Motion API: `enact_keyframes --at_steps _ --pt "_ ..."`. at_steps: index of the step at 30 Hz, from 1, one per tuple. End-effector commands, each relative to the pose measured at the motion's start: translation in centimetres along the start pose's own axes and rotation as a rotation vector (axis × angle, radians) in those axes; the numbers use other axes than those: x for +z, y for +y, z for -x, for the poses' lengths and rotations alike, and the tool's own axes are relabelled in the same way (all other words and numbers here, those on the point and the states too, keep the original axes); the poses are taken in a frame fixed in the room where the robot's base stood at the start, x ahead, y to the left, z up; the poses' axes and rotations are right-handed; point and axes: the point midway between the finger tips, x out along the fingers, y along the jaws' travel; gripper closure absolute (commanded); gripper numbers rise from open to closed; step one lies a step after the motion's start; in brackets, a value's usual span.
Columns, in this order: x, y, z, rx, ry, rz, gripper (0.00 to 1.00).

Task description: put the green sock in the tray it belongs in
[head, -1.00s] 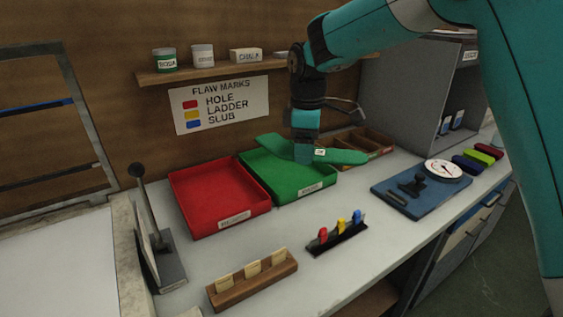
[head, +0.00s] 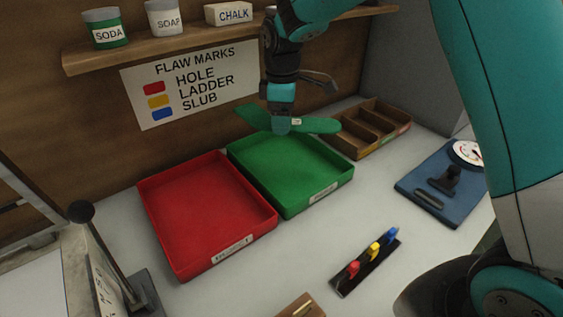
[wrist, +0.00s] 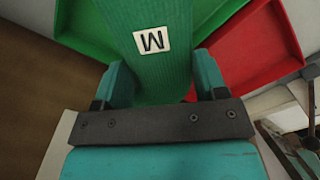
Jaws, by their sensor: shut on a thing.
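The green sock (head: 318,125) is long and flat, with a white tag; in the wrist view the sock (wrist: 160,75) fills the space between the fingers and its tag reads M. My gripper (head: 281,127) is shut on it near its middle and holds it above the back part of the green tray (head: 285,175). Both ends of the sock stick out to the sides. The green tray looks empty and has a white label on its front, too small to read. The red tray (head: 205,205) stands left of it, also empty, with a label on its front.
A wooden divided box (head: 372,125) stands right of the green tray. A clip holder (head: 368,265) with red, yellow and blue clips lies in front. A blue board (head: 440,185) with a dial is at right. A shelf (head: 200,40) and flaw-marks sign (head: 190,85) are behind.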

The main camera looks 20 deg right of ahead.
Motion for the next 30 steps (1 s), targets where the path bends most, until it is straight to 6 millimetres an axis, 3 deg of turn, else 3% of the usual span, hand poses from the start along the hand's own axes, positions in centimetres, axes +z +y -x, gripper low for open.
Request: enact_keyframes --at_steps 3,9,17,24,30 --pt "0.0 -0.1 -3.6 -0.006 -0.004 0.001 0.57" --pt "-0.1 -0.1 -8.3 -0.003 -0.002 0.002 0.57" --pt "-0.2 -0.1 -10.6 0.000 0.000 0.003 0.57" --pt "-0.2 -0.1 -14.0 -0.001 -0.001 0.003 0.57" --pt "-0.2 -0.1 -14.3 0.001 0.001 0.003 0.57"
